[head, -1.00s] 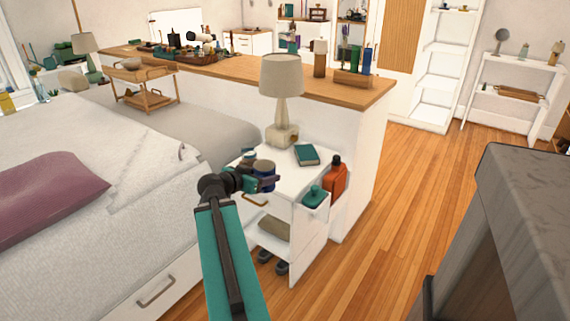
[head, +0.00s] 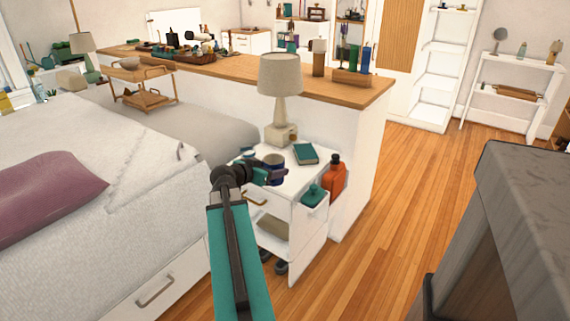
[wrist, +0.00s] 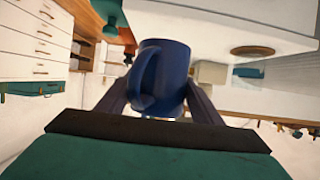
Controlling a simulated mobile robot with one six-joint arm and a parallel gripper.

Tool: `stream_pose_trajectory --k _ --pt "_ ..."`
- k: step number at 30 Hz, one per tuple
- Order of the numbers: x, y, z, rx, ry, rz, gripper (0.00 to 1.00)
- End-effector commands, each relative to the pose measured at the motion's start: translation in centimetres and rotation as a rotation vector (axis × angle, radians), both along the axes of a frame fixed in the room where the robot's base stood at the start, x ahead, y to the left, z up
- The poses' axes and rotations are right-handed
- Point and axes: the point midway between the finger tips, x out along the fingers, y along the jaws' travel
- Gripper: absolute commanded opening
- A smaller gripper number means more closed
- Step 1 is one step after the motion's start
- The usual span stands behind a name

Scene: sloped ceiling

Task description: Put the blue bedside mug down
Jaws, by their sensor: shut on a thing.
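The blue mug (head: 274,168) is between the fingers of my gripper (head: 268,174), above the front left part of the white nightstand top (head: 291,181). In the wrist view the mug (wrist: 165,75) fills the middle, with its handle on the left side and a dark finger on each side of it. My gripper (wrist: 158,108) is shut on it. I cannot tell whether the mug's base touches the top.
A lamp (head: 280,85) stands at the back of the nightstand. A teal book (head: 305,154) lies to its right. An orange bottle (head: 333,175) and a teal bottle (head: 314,195) are at the right side. A small blue item (head: 248,153) is behind the gripper.

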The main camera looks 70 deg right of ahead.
Motion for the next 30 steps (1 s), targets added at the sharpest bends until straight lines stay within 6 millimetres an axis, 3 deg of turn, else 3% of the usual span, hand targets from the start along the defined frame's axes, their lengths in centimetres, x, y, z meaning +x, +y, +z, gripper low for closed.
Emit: stream_pose_trajectory --k 21,30 --pt "-0.2 -9.4 -0.8 -0.001 -0.001 0.001 0.29" --pt "-0.3 -11.4 -1.0 -0.001 0.000 0.002 0.29"
